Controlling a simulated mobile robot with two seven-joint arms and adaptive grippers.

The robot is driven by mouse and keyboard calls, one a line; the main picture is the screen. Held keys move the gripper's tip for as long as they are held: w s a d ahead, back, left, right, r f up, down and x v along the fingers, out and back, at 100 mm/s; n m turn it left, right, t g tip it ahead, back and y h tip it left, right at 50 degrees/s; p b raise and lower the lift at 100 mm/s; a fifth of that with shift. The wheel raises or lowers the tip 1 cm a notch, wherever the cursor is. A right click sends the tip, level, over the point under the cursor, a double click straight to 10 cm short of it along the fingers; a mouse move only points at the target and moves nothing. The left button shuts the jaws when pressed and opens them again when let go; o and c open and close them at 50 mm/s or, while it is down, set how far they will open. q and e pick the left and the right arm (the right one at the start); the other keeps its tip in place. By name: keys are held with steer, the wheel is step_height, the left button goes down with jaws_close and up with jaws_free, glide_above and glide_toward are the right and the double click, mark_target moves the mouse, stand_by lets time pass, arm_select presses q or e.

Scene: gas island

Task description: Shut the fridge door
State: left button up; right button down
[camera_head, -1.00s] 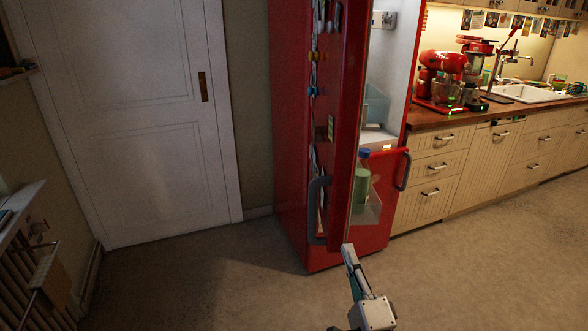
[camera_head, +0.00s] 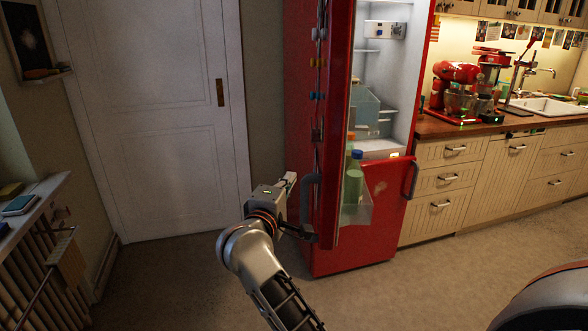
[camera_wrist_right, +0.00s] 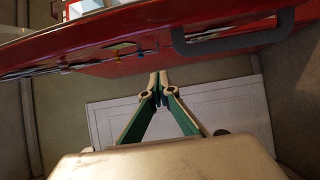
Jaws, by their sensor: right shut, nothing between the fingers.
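The red fridge (camera_head: 380,225) stands with its upper door (camera_head: 338,120) open, seen nearly edge-on and pointing toward me. The inside shelves show to its right. A grey handle (camera_head: 309,208) is on the door's outer face, on the left; it also shows in the wrist view (camera_wrist_right: 232,38). My right gripper (camera_head: 290,181) is on the left, outer side of the door, close to the handle. In the wrist view its fingers (camera_wrist_right: 158,82) are shut and empty, with the red door face above them. Whether it touches the door cannot be told. My left gripper is out of view.
Green bottles (camera_head: 353,182) stand in the door's lower shelf. The lower fridge door is shut. A white room door (camera_head: 160,130) is at the left, cabinets (camera_head: 440,180) at the right. Open floor lies in front.

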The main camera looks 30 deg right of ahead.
steer(key=w+d+p, duration=0.1)
steer(key=d, duration=0.2)
steer(key=w+d+p, duration=0.1)
steer(key=w+d, duration=0.1)
steer(key=d, duration=0.1)
steer(key=w+d+p, duration=0.1)
steer(key=w+d, duration=0.1)
steer(key=d, duration=0.1)
steer(key=shift+w+d+p, duration=0.2)
steer(key=shift+d+p, duration=0.15)
steer(key=shift+d, duration=0.05)
steer(key=shift+s+d, duration=0.2)
steer(key=shift+d, duration=0.1)
steer(key=shift+d+f, duration=0.1)
steer(key=shift+s, duration=0.1)
steer(key=shift+d, duration=0.1)
